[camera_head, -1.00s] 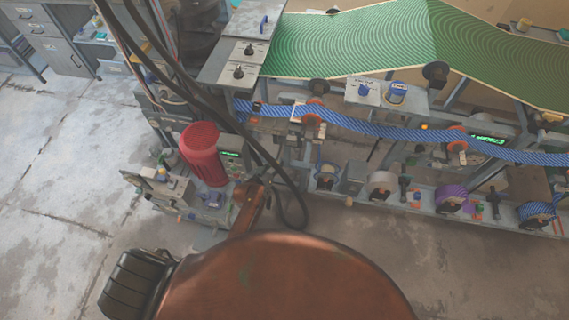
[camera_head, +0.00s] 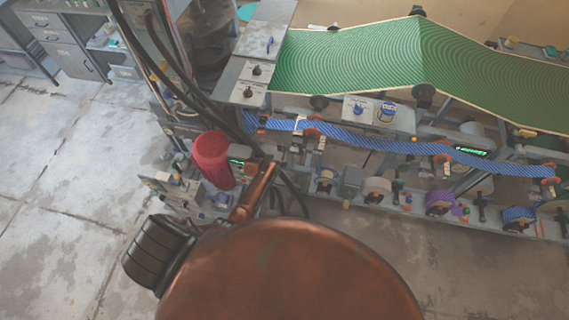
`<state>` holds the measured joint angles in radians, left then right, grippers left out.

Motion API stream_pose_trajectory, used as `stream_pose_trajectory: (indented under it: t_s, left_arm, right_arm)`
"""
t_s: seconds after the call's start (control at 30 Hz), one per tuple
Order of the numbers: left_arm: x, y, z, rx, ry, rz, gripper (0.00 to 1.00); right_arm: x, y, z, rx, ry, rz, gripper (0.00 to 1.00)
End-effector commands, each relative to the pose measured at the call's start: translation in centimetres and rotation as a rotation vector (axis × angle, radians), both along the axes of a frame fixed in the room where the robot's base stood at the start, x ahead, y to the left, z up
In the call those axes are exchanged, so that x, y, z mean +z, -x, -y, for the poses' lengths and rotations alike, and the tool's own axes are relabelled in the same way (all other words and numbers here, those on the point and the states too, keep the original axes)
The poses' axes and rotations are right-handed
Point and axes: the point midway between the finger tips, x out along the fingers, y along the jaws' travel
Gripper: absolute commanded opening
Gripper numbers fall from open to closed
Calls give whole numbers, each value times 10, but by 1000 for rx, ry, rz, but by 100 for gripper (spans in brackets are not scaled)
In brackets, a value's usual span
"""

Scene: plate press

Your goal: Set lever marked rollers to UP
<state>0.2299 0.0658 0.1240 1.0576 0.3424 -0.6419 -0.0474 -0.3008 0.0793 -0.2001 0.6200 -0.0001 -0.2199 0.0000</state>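Neither of my grippers is in view. No lever with a readable rollers label shows; the markings are too small to read. Grey panels at the upper middle of the head view carry a small blue handle (camera_head: 269,45) and two black knobs, an upper one (camera_head: 257,70) and a lower one (camera_head: 248,92). Another grey panel (camera_head: 360,107) beside the green belt carries blue controls (camera_head: 386,112). I cannot tell which control is the rollers lever, or its setting.
The green ridged belt (camera_head: 350,62) runs across the back. A blue striped band (camera_head: 370,142) passes below it along the machine. A red motor (camera_head: 212,158) stands at the machine's left end, near hanging black cables. Concrete floor (camera_head: 60,170) is clear at left. Drawers (camera_head: 65,48) stand far left.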

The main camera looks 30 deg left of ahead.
Motion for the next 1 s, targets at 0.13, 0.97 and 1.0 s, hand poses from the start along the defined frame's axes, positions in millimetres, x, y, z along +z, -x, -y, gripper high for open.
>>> stream_pose_trajectory:
  t_s: [0.13, 0.97, 1.0]
  left_arm:
    - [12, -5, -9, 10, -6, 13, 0]
    - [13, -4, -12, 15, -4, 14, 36]
    - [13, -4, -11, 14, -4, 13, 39]
  right_arm:
    - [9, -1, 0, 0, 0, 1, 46]
    - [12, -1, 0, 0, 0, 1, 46]
    - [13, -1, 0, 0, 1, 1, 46]
